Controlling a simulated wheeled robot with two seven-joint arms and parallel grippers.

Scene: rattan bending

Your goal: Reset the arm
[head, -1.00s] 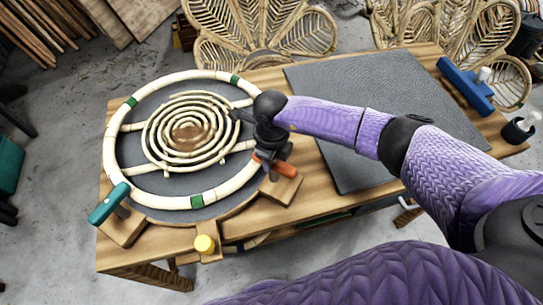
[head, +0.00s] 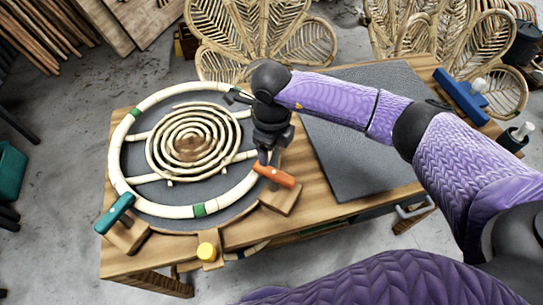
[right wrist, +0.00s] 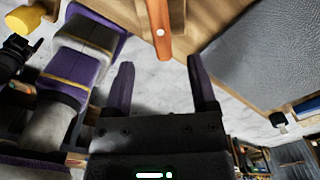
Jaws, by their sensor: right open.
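My right gripper (head: 268,158) is open and empty above the right front edge of the ring fixture. In the right wrist view its two fingers (right wrist: 159,63) are spread apart, with the orange clamp handle (right wrist: 160,28) ahead of the tips and not gripped. In the head view the orange handle (head: 275,177) lies on its wooden block just below the gripper. My right arm (head: 330,98) reaches in from the right, over the table. A pale rattan ring (head: 152,207) with green bands lies around a flat rattan spiral (head: 192,143). My left gripper does not show in the head view.
A teal-handled clamp (head: 114,213) stands at the fixture's front left. A yellow knob (head: 207,252) is at the front. A dark grey mat (head: 360,150) lies empty on the table's right. A blue tool (head: 461,95) sits at the back right. Rattan chair backs (head: 262,40) stand behind.

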